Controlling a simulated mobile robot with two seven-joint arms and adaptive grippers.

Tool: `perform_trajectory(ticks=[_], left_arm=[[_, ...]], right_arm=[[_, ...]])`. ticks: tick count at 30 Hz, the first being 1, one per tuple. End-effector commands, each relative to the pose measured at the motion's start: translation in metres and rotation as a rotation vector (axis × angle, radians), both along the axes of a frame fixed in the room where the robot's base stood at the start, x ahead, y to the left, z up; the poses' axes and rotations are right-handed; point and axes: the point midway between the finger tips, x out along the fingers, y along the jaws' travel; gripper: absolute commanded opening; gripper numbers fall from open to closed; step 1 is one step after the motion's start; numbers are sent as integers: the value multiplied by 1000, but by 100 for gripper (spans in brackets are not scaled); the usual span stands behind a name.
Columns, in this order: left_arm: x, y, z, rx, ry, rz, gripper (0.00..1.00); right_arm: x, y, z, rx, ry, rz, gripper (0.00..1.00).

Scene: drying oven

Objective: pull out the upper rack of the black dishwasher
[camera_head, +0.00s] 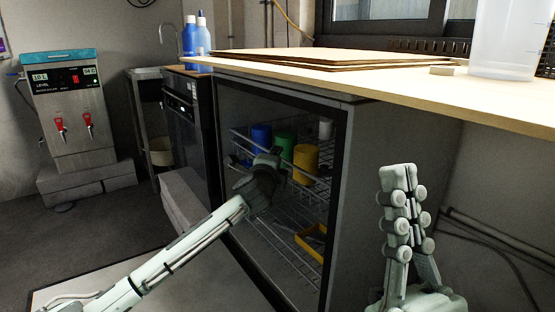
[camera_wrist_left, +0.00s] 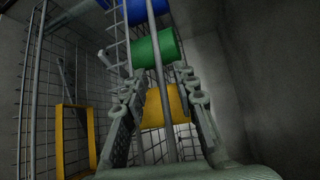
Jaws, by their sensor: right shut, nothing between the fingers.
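The black dishwasher (camera_head: 335,190) stands open under the wooden counter. Its wire upper rack (camera_head: 240,137) is inside and holds a blue cup (camera_head: 261,136), a green cup (camera_head: 285,144) and a yellow cup (camera_head: 305,160). My left gripper (camera_head: 272,160) is at the front of this rack. In the left wrist view its fingers (camera_wrist_left: 158,85) are apart, with a rack rod between them and the green cup (camera_wrist_left: 157,50) and yellow cup (camera_wrist_left: 165,106) beyond. Contact with the rod cannot be told. My right gripper (camera_head: 397,175) is shut and empty, upright right of the dishwasher.
A lower rack with a yellow frame (camera_head: 311,243) is below. The wooden counter (camera_head: 430,90) overhangs at the right, with a clear container (camera_head: 508,45) on it. Another dark appliance (camera_head: 182,125) and a water boiler (camera_head: 68,105) stand left. Floor space is free at left.

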Motion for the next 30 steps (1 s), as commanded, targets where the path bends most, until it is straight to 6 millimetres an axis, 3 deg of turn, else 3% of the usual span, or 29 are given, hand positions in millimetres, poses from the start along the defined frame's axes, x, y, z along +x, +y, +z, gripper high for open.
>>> perform_trajectory(ticks=[6, 15, 23, 30], left_arm=[[22, -5, -3, -2, 1, -1, 28], [25, -5, -3, -2, 0, -2, 28], [24, -5, -3, -2, 1, -1, 0], [24, -5, -3, -2, 1, -1, 0]], right_arm=[[-12, -5, 2, 23, -75, -6, 0], [-14, -6, 3, 28, -89, -6, 0], [-14, -6, 3, 28, -88, -6, 0], [-14, -6, 3, 27, -87, -6, 0]])
